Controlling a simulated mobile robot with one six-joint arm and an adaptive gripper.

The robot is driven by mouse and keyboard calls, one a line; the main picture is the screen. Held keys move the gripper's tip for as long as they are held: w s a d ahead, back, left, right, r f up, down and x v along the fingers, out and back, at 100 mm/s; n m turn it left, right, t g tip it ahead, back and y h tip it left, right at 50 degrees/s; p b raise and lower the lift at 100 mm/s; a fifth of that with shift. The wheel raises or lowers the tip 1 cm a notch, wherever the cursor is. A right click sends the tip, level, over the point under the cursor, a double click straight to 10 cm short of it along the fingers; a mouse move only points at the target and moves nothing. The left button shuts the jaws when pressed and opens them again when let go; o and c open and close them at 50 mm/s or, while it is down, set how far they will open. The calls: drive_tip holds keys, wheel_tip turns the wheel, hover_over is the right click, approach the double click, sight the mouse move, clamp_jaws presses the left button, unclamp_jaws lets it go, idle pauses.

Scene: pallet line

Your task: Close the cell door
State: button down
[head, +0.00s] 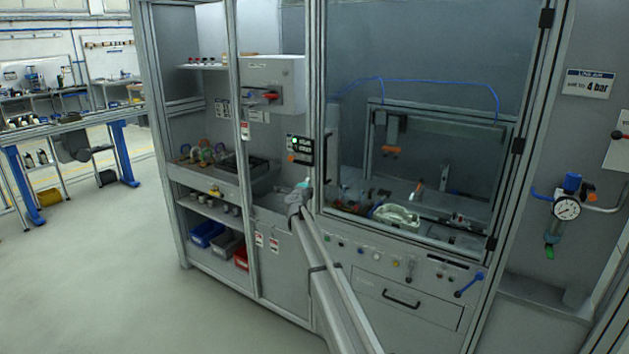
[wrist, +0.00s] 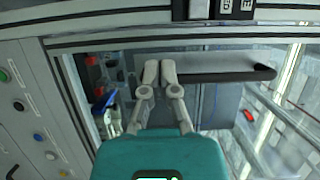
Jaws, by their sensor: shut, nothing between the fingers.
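The cell door (head: 430,60) is a large clear panel in a metal frame, with black hinges on its right side. It stands shut or almost shut; I cannot tell whether a gap remains at its left edge. A dark upright handle (head: 328,160) is on its left side. My gripper (head: 304,187) is beside the lower left of the door, near the handle's lower end.
A control panel (head: 385,262) with buttons and a drawer is below the door. A box with a green lamp (head: 299,149) is left of the door. A pressure gauge (head: 567,208) is on the right wall. The floor (head: 100,275) at left is clear.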

drive_tip(key=shift+s+a+f, duration=0.1)
drive_tip(key=shift+s+a, duration=0.25)
drive_tip(key=shift+s, duration=0.25)
drive_tip(key=shift+s+a, duration=0.3)
drive_tip(key=shift+s, duration=0.25)
drive_tip(key=s+d+f+n+g+y, duration=0.1)
drive_tip(key=s+d+f+n+g, duration=0.5)
drive_tip(key=s, duration=1.3)
drive_tip(key=s+d+f+n+g, duration=0.6)
drive_tip(key=s+d, duration=0.7)
drive_tip(key=s, duration=0.6)
drive_tip(key=s+d+f+n+g+y, duration=0.1)
drive_tip(key=s+d+f+n+g, duration=0.4)
drive_tip(key=s, duration=1.4)
drive_tip(key=d+f+n, duration=0.1)
drive_tip(key=d+n, duration=0.1)
drive_tip(key=d, duration=0.2)
drive_tip(key=shift+s+d+f+n+g+y, duration=0.2)
drive_tip(key=shift+s+f+n+g+y, duration=0.1)
drive_tip(key=shift+s+f+g, duration=0.1)
